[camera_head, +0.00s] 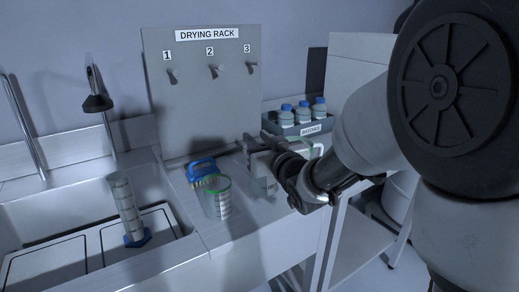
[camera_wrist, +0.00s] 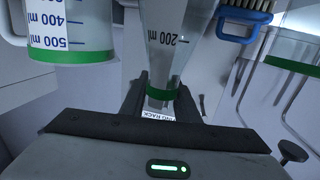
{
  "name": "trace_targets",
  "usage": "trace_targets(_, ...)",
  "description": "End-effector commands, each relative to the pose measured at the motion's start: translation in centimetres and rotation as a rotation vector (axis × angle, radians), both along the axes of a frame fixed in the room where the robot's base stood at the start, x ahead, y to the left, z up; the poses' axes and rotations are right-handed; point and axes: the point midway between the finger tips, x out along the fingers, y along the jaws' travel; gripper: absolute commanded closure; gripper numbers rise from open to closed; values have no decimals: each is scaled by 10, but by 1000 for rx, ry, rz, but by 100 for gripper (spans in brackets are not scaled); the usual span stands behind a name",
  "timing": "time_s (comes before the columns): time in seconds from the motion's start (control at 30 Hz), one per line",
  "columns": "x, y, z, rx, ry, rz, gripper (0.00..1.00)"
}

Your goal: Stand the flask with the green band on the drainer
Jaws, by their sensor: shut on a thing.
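My gripper (camera_head: 252,147) is over the counter to the right of the sink. In the wrist view my gripper (camera_wrist: 159,101) is shut on the neck of a conical glass flask (camera_wrist: 176,35) with a green band and a 200 ml mark. The neck points toward the drying rack sign, its wide body away from it; it looks upright. The drainer appears to be the metal counter (camera_head: 232,238) beside the sink. I cannot tell whether the flask's base touches it.
A green-rimmed beaker (camera_head: 217,203) and a blue-handled brush (camera_head: 203,170) stand left of my gripper. Another green-banded beaker (camera_wrist: 68,40) is close in the wrist view. The pegboard (camera_head: 205,105) rises behind; a bottle tray (camera_head: 300,128) is right. A cylinder (camera_head: 126,208) stands in the sink.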

Motion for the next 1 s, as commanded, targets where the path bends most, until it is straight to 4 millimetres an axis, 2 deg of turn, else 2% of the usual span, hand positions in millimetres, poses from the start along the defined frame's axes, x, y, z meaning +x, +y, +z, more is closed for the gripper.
trace_targets(0.03,0,0,-13,0,3,0,100)
trace_targets(0.1,0,0,-22,-1,3,0,100)
trace_targets(0.53,0,0,-27,-1,-1,0,100)
trace_targets(0.57,0,0,-26,-1,0,0,68)
trace_targets(0.67,0,0,-25,-1,0,0,53)
trace_targets(1.0,0,0,-24,-1,0,0,53)
